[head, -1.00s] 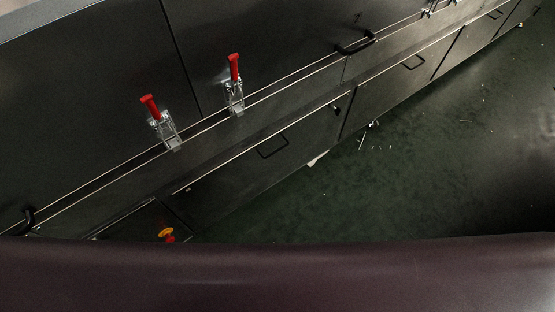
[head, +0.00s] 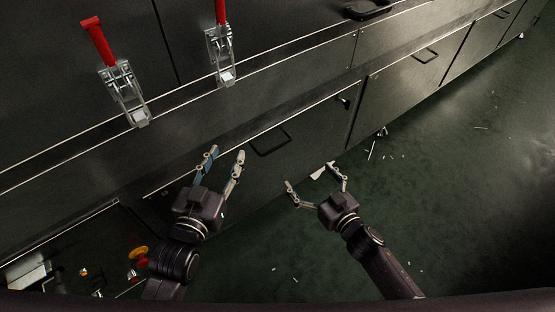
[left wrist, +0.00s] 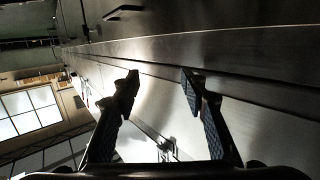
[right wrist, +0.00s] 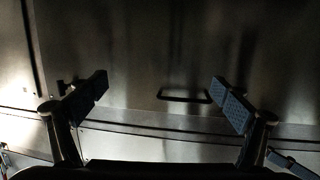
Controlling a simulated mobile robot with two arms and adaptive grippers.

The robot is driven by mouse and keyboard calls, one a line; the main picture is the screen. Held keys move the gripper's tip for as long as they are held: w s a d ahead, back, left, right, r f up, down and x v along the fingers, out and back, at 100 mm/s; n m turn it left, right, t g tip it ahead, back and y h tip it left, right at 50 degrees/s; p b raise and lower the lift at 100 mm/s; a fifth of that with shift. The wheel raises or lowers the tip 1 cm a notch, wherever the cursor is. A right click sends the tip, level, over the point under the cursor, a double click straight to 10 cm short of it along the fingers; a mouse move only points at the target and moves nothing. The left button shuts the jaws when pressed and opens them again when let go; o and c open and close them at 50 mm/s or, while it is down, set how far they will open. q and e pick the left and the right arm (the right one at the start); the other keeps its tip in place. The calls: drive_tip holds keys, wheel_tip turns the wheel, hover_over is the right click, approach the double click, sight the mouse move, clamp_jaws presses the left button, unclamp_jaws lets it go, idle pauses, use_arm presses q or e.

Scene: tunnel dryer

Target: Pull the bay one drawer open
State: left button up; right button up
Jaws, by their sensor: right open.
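The nearest dark drawer front (head: 225,170) is closed, with a black bar handle (head: 269,142) near its top. No bay label is readable. My left gripper (head: 224,154) is open and empty, in front of this drawer and left of the handle. In the left wrist view my left gripper (left wrist: 160,75) has its fingers apart. My right gripper (head: 309,175) is open and empty, below and right of the handle, apart from it. In the right wrist view a black handle (right wrist: 185,97) appears between the spread fingers of my right gripper (right wrist: 158,80).
Two red-handled toggle clamps (head: 123,85) (head: 220,55) stand on the panel above. Another closed drawer (head: 400,85) with a bar handle lies further right. A red and yellow knob (head: 138,256) is at lower left. The green floor (head: 450,200) is mostly clear, with small scraps.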

sight(279, 146)
drive_tip(key=w+a+r+y+b, duration=0.1)
drive_tip(key=w+a, duration=0.1)
drive_tip(key=a, duration=0.1)
drive_tip(key=w+a+r+n+y+b, duration=0.1)
drive_tip(key=w+a+r+b, duration=0.1)
drive_tip(key=a, duration=0.1)
drive_tip(key=w+a+r+y+b, duration=0.1)
drive_tip(key=w+a+r+b, duration=0.1)
drive_tip(key=a, duration=0.1)
drive_tip(key=shift+w+a+r+n+t, duration=0.2)
drive_tip(key=shift+w+r+n+t, duration=0.1)
drive_tip(key=shift+w+n, duration=0.1)
use_arm(q)
drive_tip(key=s+r+t+h, duration=0.1)
drive_tip(key=s+r+t, duration=0.2)
drive_tip(key=r, duration=0.7)
drive_tip(key=s+r+t+h, duration=0.1)
drive_tip(key=s+r+t, duration=0.2)
drive_tip(key=r, duration=0.7)
drive_tip(key=shift+s+r+t+h, duration=0.2)
drive_tip(key=shift+r+t+h, duration=0.1)
drive_tip(key=shift+t, duration=0.8)
use_arm(e)
drive_tip(key=shift+d, duration=0.1)
drive_tip(key=c, duration=1.4)
use_arm(q)
drive_tip(key=shift+a+f, duration=0.15)
use_arm(e)
drive_tip(key=shift+d+f, duration=0.1)
drive_tip(key=shift+c, duration=0.2)
